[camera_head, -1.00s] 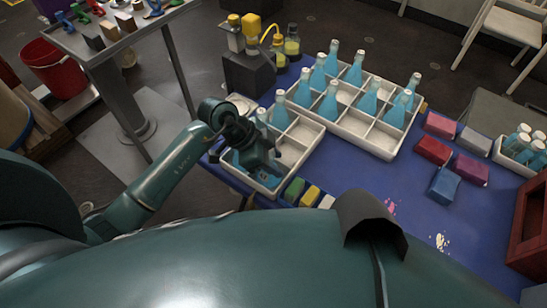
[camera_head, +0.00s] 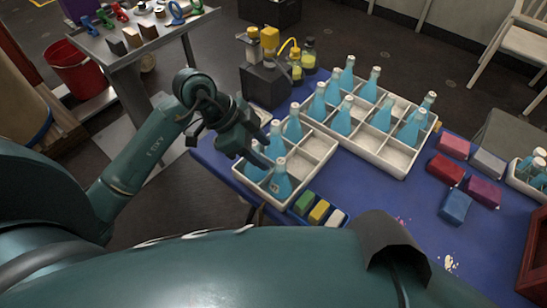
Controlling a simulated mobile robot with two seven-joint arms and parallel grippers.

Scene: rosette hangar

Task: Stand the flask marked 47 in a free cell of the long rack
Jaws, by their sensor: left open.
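The long rack (camera_head: 405,172) is a white tray divided into cells. Blue flasks (camera_head: 343,118) with pale caps stand in many of its cells; some cells toward its near right side look empty. A smaller white rack (camera_head: 318,172) is nearer and to the left, with several similar flasks, including one at its front (camera_head: 280,183), and empty cells on its right. No number is legible, so I cannot tell which flask is marked 47. My left gripper (camera_head: 262,158) is open, over the small rack's left side, close to its flasks; contact is unclear. My right gripper is not in view.
Yellow-capped bottles and a dark block (camera_head: 266,85) stand behind the small rack. Coloured blocks (camera_head: 446,169) lie right of the long rack, and small ones (camera_head: 318,211) in front of the small rack. Bare blue mat (camera_head: 385,200) shows between them. Another rack (camera_head: 525,180) is far right.

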